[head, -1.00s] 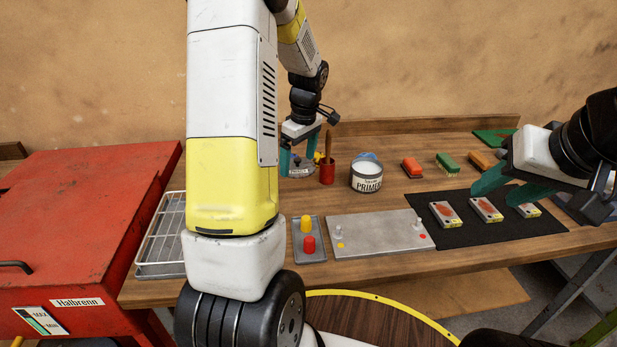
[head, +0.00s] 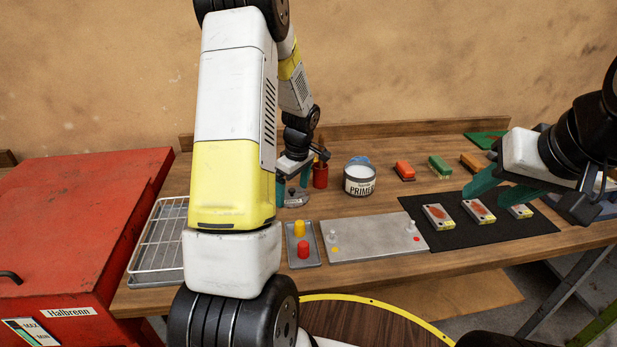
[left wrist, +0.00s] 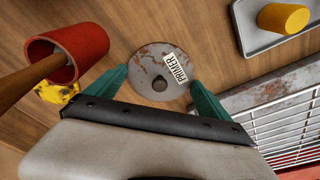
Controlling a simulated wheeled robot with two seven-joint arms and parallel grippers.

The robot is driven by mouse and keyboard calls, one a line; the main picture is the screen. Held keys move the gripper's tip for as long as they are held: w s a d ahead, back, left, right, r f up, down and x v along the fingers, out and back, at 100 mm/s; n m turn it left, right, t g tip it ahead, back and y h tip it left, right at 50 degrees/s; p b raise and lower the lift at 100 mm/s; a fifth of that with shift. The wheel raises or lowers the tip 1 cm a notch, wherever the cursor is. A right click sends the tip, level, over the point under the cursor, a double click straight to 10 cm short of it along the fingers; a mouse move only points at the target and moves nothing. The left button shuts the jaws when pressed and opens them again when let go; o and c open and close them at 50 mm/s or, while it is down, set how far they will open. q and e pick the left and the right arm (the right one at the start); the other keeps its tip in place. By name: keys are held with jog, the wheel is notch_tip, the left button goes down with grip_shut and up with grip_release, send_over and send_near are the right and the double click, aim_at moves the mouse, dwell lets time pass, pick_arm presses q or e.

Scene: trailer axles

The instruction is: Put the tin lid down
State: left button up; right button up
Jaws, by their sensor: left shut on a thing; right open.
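The tin lid (left wrist: 158,62) is a round grey disc with rust marks, a dark central knob and a PRIMER label. My left gripper (left wrist: 160,88) is shut on it, with a green finger at each side. In the head view the lid (head: 295,198) is low over or on the bench behind the small tray; I cannot tell if it touches the wood. The left gripper (head: 292,190) is upright there, partly hidden by my arm. The open PRIMER tin (head: 359,182) stands to the right. My right gripper (head: 495,193) is open and empty above the black mat.
A red cup (head: 320,176) with a brush stands close beside the left gripper. A small tray (head: 317,258) with yellow and red pieces, a wire rack (head: 150,250), a grey plate (head: 375,250) and a black mat (head: 455,241) lie in front. Several brushes lie behind.

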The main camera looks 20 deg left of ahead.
aim_at(298, 198)
pick_arm(q)
jog(key=o, duration=1.1)
jog(key=shift+c, duration=0.2)
jog(key=shift+r, duration=0.15)
jog(key=s+d+r+m+t, duration=0.1)
jog(key=s+d+r, duration=0.1)
jog(key=r, duration=0.7)
jog(key=s+d+r+m, duration=0.2)
jog(key=s+r, duration=0.1)
jog(key=r, duration=0.5)
jog(key=s+d+r+m+t+h, duration=0.1)
jog(key=s+d+r+m, duration=0.2)
jog(key=s, duration=0.3)
jog(key=s+d+r+m+t+h, duration=0.1)
jog(key=s+d+r+m+t, duration=0.1)
jog(key=s+m, duration=0.3)
jog(key=s+d+r+m+t+h, duration=0.1)
jog(key=s+d+r+m, duration=0.2)
jog(key=s, duration=0.5)
jog(key=shift+d+r+m+t+h, duration=0.3)
jog(key=shift+d+r+m+h, duration=0.05)
jog(key=shift+d+m+h, duration=0.1)
